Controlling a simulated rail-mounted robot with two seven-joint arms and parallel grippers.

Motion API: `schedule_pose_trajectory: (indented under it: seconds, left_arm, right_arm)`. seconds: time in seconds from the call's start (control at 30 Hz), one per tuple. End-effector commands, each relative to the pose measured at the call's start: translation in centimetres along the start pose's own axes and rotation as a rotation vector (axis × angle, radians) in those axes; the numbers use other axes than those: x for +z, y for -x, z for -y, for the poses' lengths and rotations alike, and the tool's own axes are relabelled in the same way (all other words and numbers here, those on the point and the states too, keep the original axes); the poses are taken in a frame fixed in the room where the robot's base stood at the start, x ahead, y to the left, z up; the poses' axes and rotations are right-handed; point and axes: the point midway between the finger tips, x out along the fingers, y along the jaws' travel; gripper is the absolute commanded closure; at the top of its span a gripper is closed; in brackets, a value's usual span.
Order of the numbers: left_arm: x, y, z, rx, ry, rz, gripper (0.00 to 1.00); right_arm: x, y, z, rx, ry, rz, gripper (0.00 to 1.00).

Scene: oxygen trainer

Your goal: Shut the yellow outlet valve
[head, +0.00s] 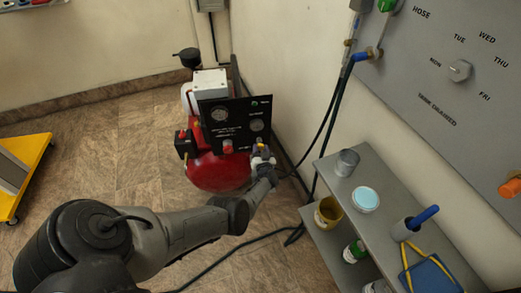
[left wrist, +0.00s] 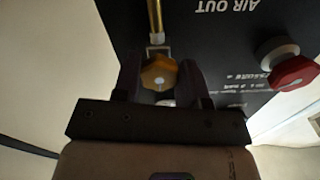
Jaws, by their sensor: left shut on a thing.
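The yellow outlet valve (left wrist: 158,73) is a small faceted knob below a brass pipe in the left wrist view. My left gripper (left wrist: 160,85) has its two dark fingers on either side of the knob and is shut on it. In the head view my left gripper (head: 262,160) reaches the right side of the compressor's black panel (head: 235,122), and the knob is too small there to make out clearly. The panel also shows in the left wrist view (left wrist: 225,40), with "AIR OUT" upside down. My right gripper is not in view.
A red knob (left wrist: 290,72) stands out from the panel near the valve. The red compressor tank (head: 215,172) is below the panel. A grey shelf (head: 385,185) with cans stands at right, and a black hose (head: 325,125) hangs by the wall. A yellow cart (head: 28,150) is at far left.

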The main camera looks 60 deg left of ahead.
Motion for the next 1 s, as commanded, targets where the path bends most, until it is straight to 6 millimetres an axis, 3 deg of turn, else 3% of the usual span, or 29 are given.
schedule_pose_trajectory:
  seconds: [0.53,0.57,0.6,0.8,1.0]
  left_arm:
    - [-0.08,-0.04,0.02,-0.001,-0.021,-0.002,0.85]
    - [-0.08,-0.04,0.02,-0.001,-0.020,-0.002,0.58]
    - [-0.08,-0.04,0.02,-0.001,-0.020,-0.002,0.54]
    - [-0.04,-0.03,0.02,0.000,-0.019,-0.001,0.35]
    - [-0.02,0.00,0.02,0.000,-0.019,0.000,0.35]
  right_arm:
    - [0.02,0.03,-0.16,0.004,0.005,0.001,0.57]
    - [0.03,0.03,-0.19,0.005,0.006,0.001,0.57]
    - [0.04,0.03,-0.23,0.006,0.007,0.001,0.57]
    - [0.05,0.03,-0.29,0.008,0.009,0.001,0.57]
    - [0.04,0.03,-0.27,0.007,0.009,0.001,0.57]
